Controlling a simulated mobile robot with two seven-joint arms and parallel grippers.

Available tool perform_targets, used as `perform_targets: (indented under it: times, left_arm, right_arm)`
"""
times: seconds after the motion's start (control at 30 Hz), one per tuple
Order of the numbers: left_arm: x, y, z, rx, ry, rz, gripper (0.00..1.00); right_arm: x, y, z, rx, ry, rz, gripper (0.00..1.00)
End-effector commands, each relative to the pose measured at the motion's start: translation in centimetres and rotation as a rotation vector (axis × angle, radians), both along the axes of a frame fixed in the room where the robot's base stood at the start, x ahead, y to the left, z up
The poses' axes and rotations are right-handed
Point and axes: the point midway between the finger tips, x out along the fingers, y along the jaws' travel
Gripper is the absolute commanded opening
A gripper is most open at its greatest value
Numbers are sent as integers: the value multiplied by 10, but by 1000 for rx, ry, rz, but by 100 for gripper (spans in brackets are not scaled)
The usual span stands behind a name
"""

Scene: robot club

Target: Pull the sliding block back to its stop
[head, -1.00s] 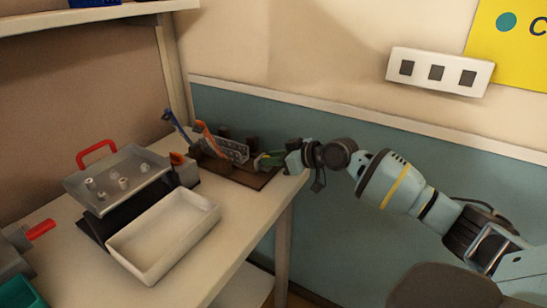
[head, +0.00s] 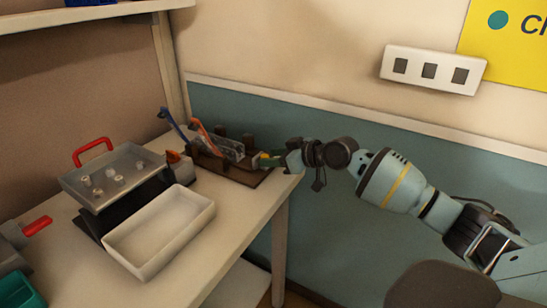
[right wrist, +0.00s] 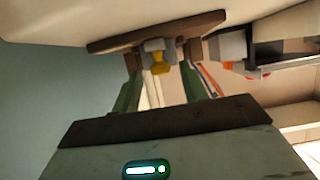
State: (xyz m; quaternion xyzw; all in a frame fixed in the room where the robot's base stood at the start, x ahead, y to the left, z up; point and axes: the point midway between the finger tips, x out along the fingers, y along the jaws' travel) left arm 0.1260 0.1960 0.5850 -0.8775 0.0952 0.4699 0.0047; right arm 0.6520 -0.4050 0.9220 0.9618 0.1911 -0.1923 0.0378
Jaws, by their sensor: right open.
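A dark brown board (head: 243,176) lies on the far right corner of the table. In the right wrist view the board (right wrist: 150,33) appears at the top, with a grey block (right wrist: 156,45) bearing a yellow knob (right wrist: 160,65). I take this to be the sliding block; the yellow also shows in the head view (head: 264,156). My right gripper (head: 272,160) reaches in from the right at the board's right end. Its green fingers (right wrist: 160,78) are open, one on each side of the knob; contact is not clear. My left gripper is out of view.
Blue- and orange-handled tools (head: 200,130) stand at the board's back left. A white bin (head: 158,235) and a grey tray with a red handle (head: 112,180) stand nearer on the table (head: 230,215). The wall (head: 330,215) is close behind my right arm.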

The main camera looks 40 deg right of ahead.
Motion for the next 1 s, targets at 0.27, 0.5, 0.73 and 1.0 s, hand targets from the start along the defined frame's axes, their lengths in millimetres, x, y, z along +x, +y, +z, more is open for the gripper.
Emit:
perform_targets:
  times: [0.27, 0.5, 0.73, 1.0]
  left_arm:
    - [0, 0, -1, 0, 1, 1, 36]
    - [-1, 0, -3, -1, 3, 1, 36]
    - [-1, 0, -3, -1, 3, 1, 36]
    - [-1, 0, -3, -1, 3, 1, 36]
  right_arm:
    - [-33, -15, 12, -6, 2, -1, 43]
    - [-56, -24, 23, -3, 3, -2, 43]
    - [-64, -27, 28, -2, 3, -1, 43]
    - [-64, -27, 29, 0, 1, 0, 43]
